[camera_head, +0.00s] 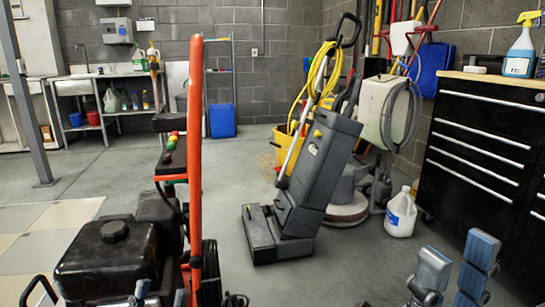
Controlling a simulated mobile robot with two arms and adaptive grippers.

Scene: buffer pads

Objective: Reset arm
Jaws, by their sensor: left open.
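My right gripper (457,257) is at the bottom right of the head view. Its two blue-grey fingers stand apart with bare floor between them, so it is open and empty. My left gripper (161,294) shows only its fingertips at the bottom edge, low in front of the black engine machine (105,258). Its fingers are apart and nothing shows between them; the rest is cut off by the frame.
An orange upright bar (195,150) rises beside the engine machine. A grey floor scrubber (318,170) stands mid-floor. A white jug (401,213) sits by the black drawer cabinet (485,150), which bears a spray bottle (520,55). Grey floor between the scrubber and my grippers is clear.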

